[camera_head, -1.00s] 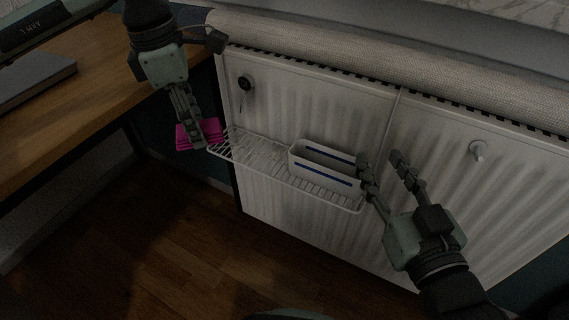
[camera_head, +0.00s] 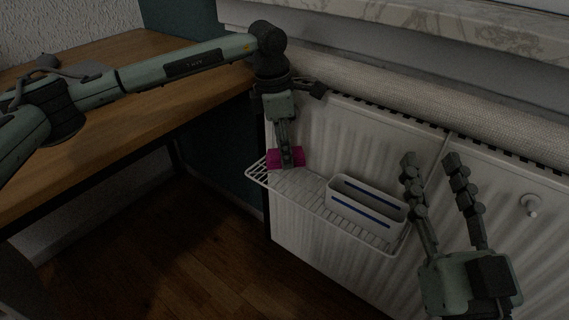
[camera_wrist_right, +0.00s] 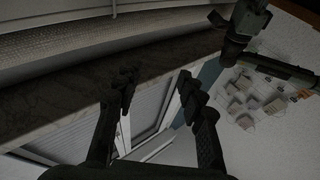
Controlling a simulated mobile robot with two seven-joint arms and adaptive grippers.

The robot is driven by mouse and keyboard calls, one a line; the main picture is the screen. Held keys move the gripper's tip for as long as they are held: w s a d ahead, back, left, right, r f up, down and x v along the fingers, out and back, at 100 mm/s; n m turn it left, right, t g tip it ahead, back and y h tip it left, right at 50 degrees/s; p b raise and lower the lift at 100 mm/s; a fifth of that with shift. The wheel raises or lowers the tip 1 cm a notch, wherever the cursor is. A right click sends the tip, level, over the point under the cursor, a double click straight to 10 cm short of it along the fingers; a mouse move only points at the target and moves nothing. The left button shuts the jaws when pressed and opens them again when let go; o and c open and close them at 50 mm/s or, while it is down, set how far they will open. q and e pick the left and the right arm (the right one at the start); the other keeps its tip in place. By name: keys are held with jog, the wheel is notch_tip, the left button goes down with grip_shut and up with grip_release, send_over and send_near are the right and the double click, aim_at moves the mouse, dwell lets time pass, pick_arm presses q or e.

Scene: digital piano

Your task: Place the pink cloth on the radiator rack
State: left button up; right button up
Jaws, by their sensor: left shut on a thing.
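The pink cloth (camera_head: 273,158) is a small folded piece in my left gripper (camera_head: 287,163), which is shut on it and partly covers it. The cloth is at the left end of the white wire radiator rack (camera_head: 312,206), over it in the head view; I cannot tell whether it touches the wires. My right gripper (camera_head: 432,160) is open and empty, to the right of the rack in front of the radiator. Its spread fingers also show in the right wrist view (camera_wrist_right: 156,82).
A white holder with blue stripes (camera_head: 365,205) stands on the right part of the rack. The ribbed white radiator (camera_head: 335,135) is behind the rack. A wooden desk (camera_head: 130,130) is at the left. The rack's left and middle wires are bare.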

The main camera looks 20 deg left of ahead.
aim_at(277, 153)
pick_arm(q)
notch_tip(277, 153, down, 4)
jog(key=shift+r, duration=0.25)
jog(key=shift+f, duration=0.25)
pick_arm(e)
jog(key=shift+s+d+r+t, duration=0.1)
jog(key=shift+s+r+t, duration=0.1)
jog(key=shift+r+t, duration=0.35)
pick_arm(q)
jog(key=shift+f+b, duration=0.1)
jog(key=shift+b, duration=0.2)
pick_arm(e)
jog(key=shift+r, duration=0.1)
pick_arm(q)
jog(key=o, duration=1)
jog(key=shift+o, duration=0.2)
pick_arm(e)
jog(key=shift+w+d+r+t, duration=0.1)
jog(key=shift+r+t, duration=0.15)
